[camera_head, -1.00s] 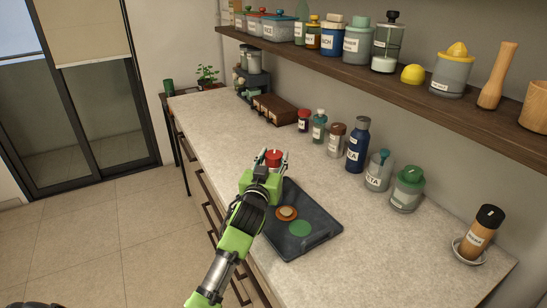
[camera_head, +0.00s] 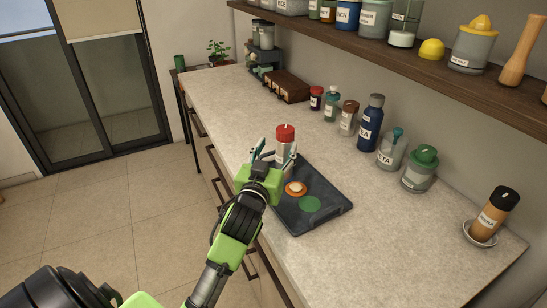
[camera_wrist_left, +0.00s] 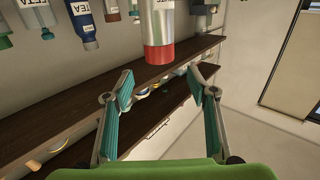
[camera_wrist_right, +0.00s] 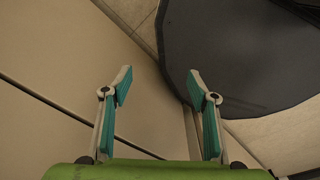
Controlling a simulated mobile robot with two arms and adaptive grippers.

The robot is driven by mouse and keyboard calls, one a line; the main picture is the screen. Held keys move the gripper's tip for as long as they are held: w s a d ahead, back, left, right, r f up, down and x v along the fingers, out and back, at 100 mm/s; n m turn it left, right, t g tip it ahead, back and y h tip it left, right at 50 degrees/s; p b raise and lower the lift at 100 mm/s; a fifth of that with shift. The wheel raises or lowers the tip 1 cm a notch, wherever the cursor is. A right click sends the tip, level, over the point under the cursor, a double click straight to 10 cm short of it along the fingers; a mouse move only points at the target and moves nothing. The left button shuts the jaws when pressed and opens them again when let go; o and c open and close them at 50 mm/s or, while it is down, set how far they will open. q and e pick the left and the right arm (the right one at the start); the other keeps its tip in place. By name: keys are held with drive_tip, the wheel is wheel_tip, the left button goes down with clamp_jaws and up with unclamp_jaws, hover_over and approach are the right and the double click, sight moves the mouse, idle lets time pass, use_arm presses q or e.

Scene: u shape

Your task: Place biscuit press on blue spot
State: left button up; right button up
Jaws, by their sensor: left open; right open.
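The biscuit press appears to be the white cylinder with a red cap (camera_head: 285,136), upright at the far end of the dark tray (camera_head: 325,212); the left gripper hides its base. No blue spot shows; that end of the tray is partly covered. An orange spot (camera_head: 296,188) with a pale centre and a green spot (camera_head: 309,204) show on the tray. My left gripper (camera_head: 275,152) is open at the press. In the upside-down left wrist view the press (camera_wrist_left: 158,25) stands just beyond the open fingers. My right gripper (camera_wrist_right: 158,85) is open and empty in its wrist view.
Jars and bottles, including a blue bottle (camera_head: 370,122) and a green-lidded jar (camera_head: 420,168), line the wall side of the counter (camera_head: 390,240). A shelf (camera_head: 400,50) with containers hangs above. A brown box (camera_head: 285,86) stands farther back. The near right counter is mostly clear.

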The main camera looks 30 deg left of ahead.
use_arm(q)
drive_tip(key=shift+v, duration=1.4)
